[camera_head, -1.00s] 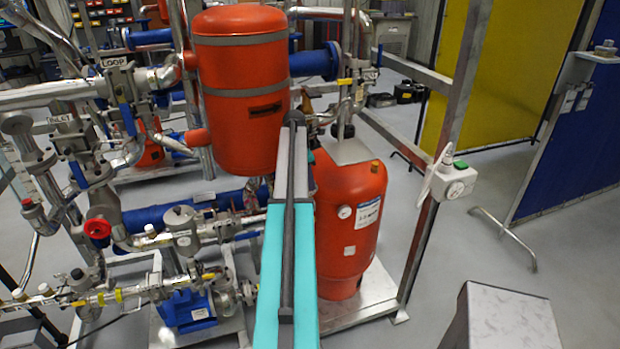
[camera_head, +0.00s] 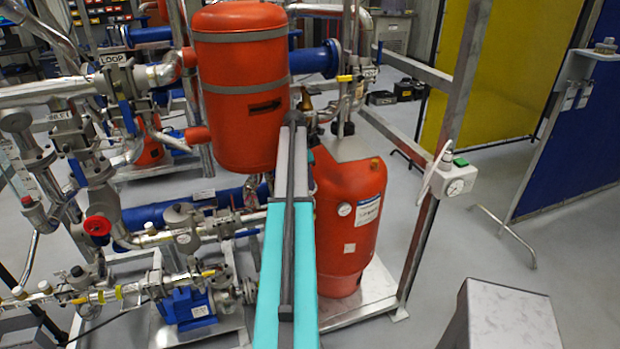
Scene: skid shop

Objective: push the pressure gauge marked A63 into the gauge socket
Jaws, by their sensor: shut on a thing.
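My arm runs from the bottom middle toward the red tanks, with turquoise covers on its near part. My gripper cannot be made out; the arm's far end covers that area. I cannot find a gauge marked A63 or a gauge socket for certain. A small round white dial (camera_head: 344,209) sits on the lower red tank (camera_head: 345,245). Another round dial (camera_head: 455,188) is on a white box with a green button on the steel post. No marking on either dial is readable.
An upper red tank (camera_head: 238,125) hangs left of my arm. Pipes and valves, with a LOOP label (camera_head: 112,60), fill the left. A blue pump (camera_head: 187,306) stands low left. A steel post (camera_head: 455,110) and a grey box (camera_head: 505,320) stand right, with open floor between.

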